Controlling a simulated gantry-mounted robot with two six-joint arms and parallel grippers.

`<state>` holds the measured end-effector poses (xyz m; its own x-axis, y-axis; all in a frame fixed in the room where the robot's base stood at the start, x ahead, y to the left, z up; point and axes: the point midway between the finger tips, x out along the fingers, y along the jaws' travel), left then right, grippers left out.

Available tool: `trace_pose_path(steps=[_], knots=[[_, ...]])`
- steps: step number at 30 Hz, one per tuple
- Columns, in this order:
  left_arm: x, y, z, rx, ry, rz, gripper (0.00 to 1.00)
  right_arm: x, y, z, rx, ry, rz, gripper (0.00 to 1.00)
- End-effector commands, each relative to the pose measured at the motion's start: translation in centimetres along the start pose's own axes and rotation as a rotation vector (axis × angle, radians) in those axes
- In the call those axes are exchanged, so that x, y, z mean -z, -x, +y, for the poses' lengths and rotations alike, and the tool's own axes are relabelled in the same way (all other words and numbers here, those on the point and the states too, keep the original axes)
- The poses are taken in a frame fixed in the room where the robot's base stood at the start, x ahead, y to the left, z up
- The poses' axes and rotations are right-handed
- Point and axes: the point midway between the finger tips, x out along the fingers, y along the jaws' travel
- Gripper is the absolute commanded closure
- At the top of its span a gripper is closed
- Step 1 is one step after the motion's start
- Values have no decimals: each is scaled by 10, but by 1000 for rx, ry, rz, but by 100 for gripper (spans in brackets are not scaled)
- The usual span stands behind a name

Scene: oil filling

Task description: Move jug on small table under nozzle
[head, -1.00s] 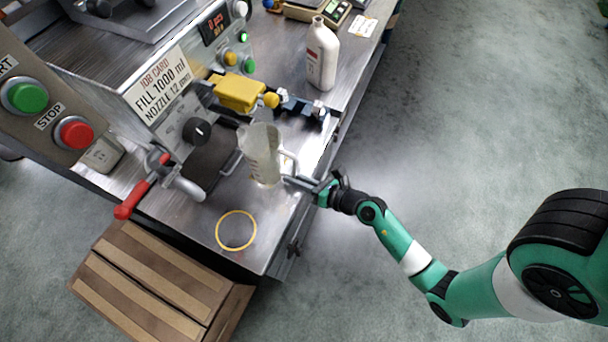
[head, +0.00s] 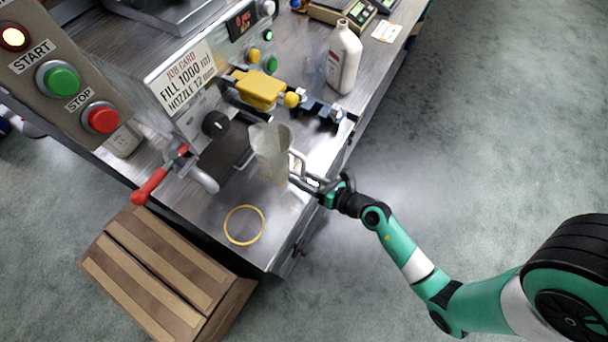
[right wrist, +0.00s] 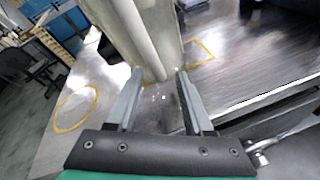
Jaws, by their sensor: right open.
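The translucent jug (head: 268,150) stands near the front edge of the metal bench, its handle (head: 298,162) toward my right arm. My right gripper (head: 300,182) is at the handle side. In the right wrist view, my right gripper (right wrist: 160,88) is open, with the jug's pale handle (right wrist: 140,40) reaching down between its fingers. I cannot tell whether a finger touches it. A dark plate (head: 222,158), perhaps the small table, lies left of the jug. A grey curved spout (head: 203,181), perhaps the nozzle, is beside the red lever. My left gripper is not in view.
A yellow ring (head: 245,225) marks clear bench in front of the jug. A yellow block (head: 260,89) with a knob is behind it. A white bottle (head: 343,60) stands at the back right. A button panel (head: 70,100) and wooden step (head: 165,270) are at left.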

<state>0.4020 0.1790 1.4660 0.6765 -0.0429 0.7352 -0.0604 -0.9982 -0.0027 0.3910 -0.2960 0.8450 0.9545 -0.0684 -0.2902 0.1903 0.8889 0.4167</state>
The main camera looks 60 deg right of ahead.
Motion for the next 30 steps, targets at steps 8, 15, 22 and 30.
trace_pose_path(steps=[8, 15, 22, 30], knots=[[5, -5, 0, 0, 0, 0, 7, -1, 30, 0, 4, -4, 1, 48], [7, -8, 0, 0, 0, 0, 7, -1, 90, -1, 9, -5, -3, 48], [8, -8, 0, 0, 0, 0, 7, 0, 114, -1, 3, -2, -1, 48], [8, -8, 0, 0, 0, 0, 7, 0, 116, 0, -1, 0, -1, 48]])
